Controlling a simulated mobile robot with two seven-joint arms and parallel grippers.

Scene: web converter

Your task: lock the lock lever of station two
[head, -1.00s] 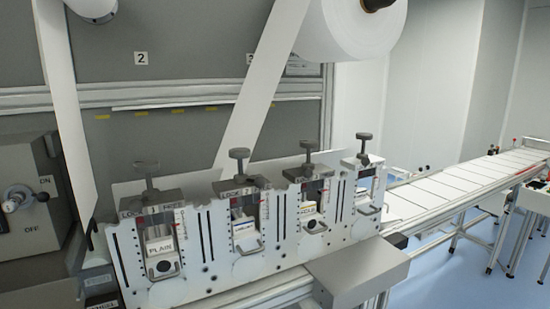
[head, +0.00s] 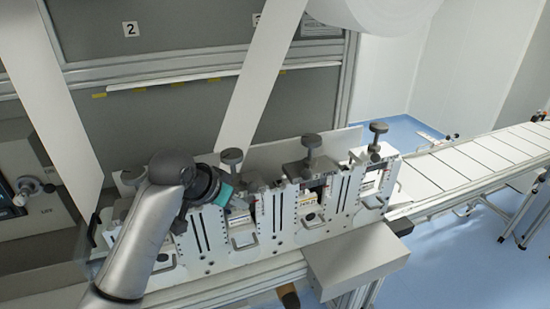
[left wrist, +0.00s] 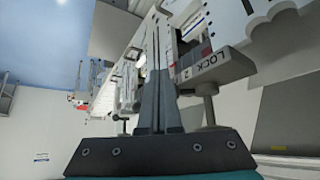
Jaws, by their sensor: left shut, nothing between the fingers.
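The lock lever of station two is a grey bar marked "LOCK 2" (left wrist: 212,68), just right of my fingers in the left wrist view. In the head view my left gripper (head: 243,194) is at the top of station two (head: 243,238) and hides most of that lever. The gripper's dark fingers (left wrist: 157,72) are shut together and empty. They are close beside the bar; I cannot tell whether they touch it. The grey knob of station two (head: 232,156) stands above the gripper. My right gripper is not in view.
Other stations with grey knobs (head: 311,141) stand in the same row, close on both sides. A white web (head: 262,85) runs down behind the row. A grey box (head: 355,262) juts out at the front right. A conveyor (head: 470,165) leads off right.

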